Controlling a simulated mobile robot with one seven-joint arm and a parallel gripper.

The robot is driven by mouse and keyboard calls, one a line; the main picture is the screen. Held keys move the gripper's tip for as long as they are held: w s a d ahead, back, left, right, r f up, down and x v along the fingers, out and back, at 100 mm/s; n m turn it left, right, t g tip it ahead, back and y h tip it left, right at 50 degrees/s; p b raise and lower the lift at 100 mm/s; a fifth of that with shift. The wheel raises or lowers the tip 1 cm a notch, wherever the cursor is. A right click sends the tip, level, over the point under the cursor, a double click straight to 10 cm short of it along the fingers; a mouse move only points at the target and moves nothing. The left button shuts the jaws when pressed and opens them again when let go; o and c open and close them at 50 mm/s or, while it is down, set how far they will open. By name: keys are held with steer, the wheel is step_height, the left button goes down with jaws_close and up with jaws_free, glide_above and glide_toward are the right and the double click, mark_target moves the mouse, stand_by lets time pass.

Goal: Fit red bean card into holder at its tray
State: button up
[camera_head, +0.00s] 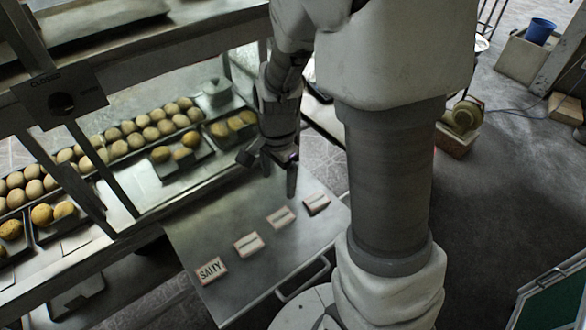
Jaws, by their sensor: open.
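Several small pale cards with reddish edges lie on the grey metal counter (207,234). The nearest card reads SALTY (211,271). The second card (249,244), third card (281,217) and far-right card (316,204) have print too small to read, so I cannot tell which is red bean. My gripper (268,175) is open and empty, fingers pointing down, above the far part of the counter near the third and far-right cards. Trays of buns stand behind glass, including a small tray with yellow buns (178,169). I cannot make out any card holder.
A long row of pale round buns (137,138) fills the display case at left. A grey lidded pot (216,92) stands at its far end. A hanging CLOSED sign (60,97) is at upper left. A blue bucket (540,31) is far right.

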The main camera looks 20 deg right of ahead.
steer(key=s+r+n+t, duration=0.2)
steer(key=s+r+n, duration=0.4)
steer(key=r, duration=0.4)
steer(key=s+r+n+t, duration=0.3)
steer(key=s+r+n, duration=0.4)
steer(key=r, duration=0.2)
steer(key=shift+s+r, duration=0.3)
steer(key=shift+r, duration=0.1)
steer(key=shift+d+r, duration=0.1)
steer(key=shift+r, duration=0.05)
